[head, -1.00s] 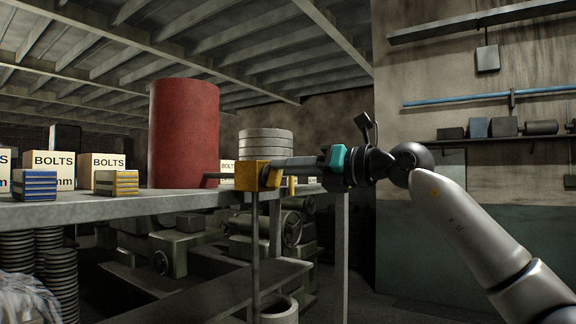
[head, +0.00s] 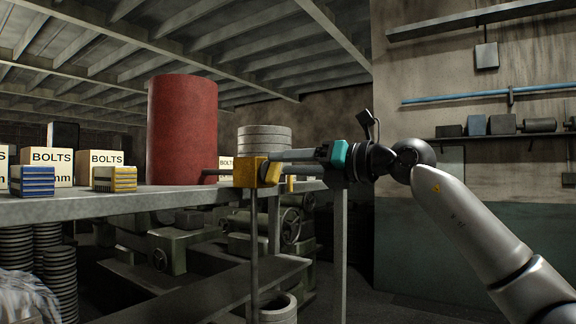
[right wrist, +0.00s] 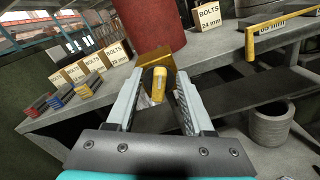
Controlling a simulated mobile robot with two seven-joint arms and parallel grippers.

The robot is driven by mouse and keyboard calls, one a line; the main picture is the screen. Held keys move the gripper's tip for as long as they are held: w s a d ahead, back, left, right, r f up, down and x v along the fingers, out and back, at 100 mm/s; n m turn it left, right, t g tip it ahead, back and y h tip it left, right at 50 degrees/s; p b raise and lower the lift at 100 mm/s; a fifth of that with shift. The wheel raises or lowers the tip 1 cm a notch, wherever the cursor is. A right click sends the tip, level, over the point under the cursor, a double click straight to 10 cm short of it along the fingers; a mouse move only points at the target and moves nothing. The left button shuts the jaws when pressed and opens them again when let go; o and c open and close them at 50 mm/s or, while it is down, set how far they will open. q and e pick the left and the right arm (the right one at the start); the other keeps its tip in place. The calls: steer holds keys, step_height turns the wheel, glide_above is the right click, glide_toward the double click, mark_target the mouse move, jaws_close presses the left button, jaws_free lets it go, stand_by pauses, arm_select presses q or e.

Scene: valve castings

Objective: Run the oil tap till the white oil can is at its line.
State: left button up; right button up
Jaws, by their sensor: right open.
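A yellow-orange tap (head: 246,172) sits at the end of a dark pipe by the red drum (head: 182,130), at the shelf's front edge. My right gripper (head: 272,163) reaches it from the right. The right wrist view shows its open fingers on either side of the tap's yellow handle (right wrist: 159,86); I cannot tell whether they touch it. A pale grey round can (head: 279,308) stands low below the shelf, cut off by the picture's bottom edge; it also shows in the right wrist view (right wrist: 271,130). Its line and oil level cannot be made out. My left gripper is not in view.
The long shelf (head: 60,209) carries bolt boxes (head: 101,160), blue and yellow stacks, and a stack of grey discs (head: 265,140). Dark castings stand underneath. A wall shelf (head: 520,136) with parts is at the right. The floor at lower right looks clear.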

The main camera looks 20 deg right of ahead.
steer(key=b+v, duration=0.4)
steer(key=v, duration=1)
steer(key=shift+s+d+b, duration=0.25)
steer(key=shift+s+b, duration=0.05)
stand_by(6.3)
